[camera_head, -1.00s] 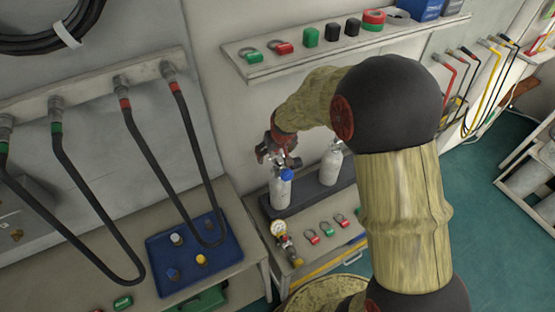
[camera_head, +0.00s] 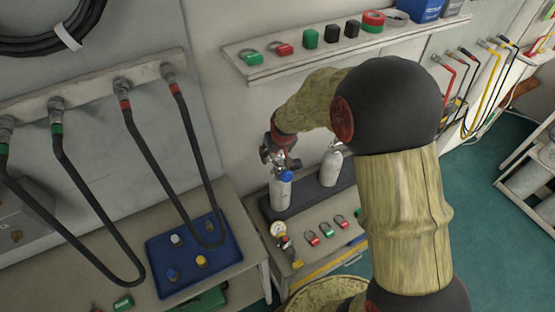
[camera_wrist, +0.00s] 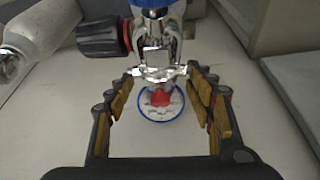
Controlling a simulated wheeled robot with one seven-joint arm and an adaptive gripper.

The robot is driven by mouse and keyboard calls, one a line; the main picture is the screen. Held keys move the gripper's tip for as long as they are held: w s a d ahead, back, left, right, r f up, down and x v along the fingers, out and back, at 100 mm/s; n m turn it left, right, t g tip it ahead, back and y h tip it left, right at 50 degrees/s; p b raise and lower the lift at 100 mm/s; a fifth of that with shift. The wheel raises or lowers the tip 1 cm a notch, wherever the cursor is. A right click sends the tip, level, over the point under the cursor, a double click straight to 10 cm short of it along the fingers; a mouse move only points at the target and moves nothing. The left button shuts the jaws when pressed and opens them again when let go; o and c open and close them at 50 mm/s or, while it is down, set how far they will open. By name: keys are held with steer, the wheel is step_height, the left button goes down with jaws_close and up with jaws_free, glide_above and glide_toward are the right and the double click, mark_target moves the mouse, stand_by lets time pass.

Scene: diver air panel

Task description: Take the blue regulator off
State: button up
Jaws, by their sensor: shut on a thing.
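The blue regulator shows in the wrist view as chrome metal (camera_wrist: 157,50) with a blue-rimmed round face (camera_wrist: 161,104) and a red centre. My gripper (camera_wrist: 162,74) has its jaws closed on the chrome crosspiece, one finger at each side. In the head view my gripper (camera_head: 279,160) is at the top of a white cylinder (camera_head: 281,195) with a blue collar, which stands upright. The regulator is mostly hidden there. I cannot tell whether it still touches the cylinder valve. A black knob (camera_wrist: 97,37) is at its left in the wrist view.
A second white cylinder (camera_head: 330,168) stands close to the right on the same dark base (camera_head: 306,197). A gauge (camera_head: 278,230) and several ring tags lie in front. A blue tray (camera_head: 160,291) is at left under hanging hoses. A shelf (camera_head: 250,70) runs above.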

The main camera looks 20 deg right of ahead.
steer(key=c, duration=0.6)
steer(key=shift+r, duration=0.1)
steer(key=shift+w+r, duration=0.1)
steer(key=shift+r, duration=0.65)
step_height(320, 180, up, 2)
steer(key=shift+r+p, duration=0.2)
steer(key=shift+p, duration=0.35)
steer(key=shift+s+d+f, duration=0.1)
steer(key=shift+s+d, duration=0.85)
steer(key=shift+d, duration=1.9)
steer(key=shift+s+d+f, duration=0.1)
steer(key=shift+s+d, duration=0.8)
steer(key=shift+d, duration=2)
steer(key=shift+s+d, duration=0.95)
steer(key=shift+d, duration=1.9)
steer(key=shift+s, duration=0.15)
